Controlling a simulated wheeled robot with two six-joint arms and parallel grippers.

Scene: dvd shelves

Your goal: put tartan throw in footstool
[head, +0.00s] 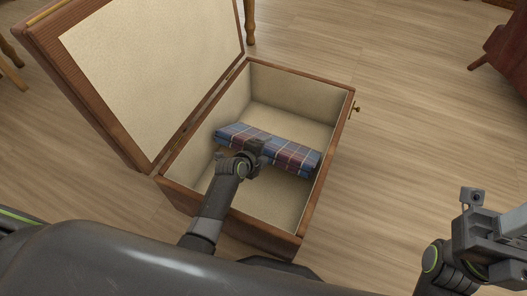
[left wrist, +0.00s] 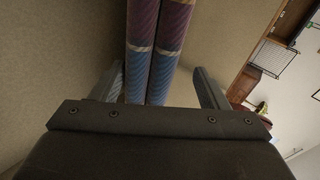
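The tartan throw (head: 268,147), a folded blue and dark red plaid bundle, lies inside the open footstool (head: 288,238), across its middle. Whether it rests fully on the floor of the box is hard to tell. My left gripper (head: 257,152) is inside the box at the near side of the throw. In the left wrist view its fingers (left wrist: 160,88) stand wide apart, with the throw (left wrist: 152,50) between or just beyond them and a gap on the right. My right gripper (head: 472,202) is at the right edge, away from the footstool; its fingers are unclear.
The footstool's padded lid (head: 150,70) stands open on the left side. A small brass catch (head: 355,108) sticks out on the right side. Wooden furniture (head: 505,55) stands at the upper right. The wood floor (head: 410,140) to the right is clear.

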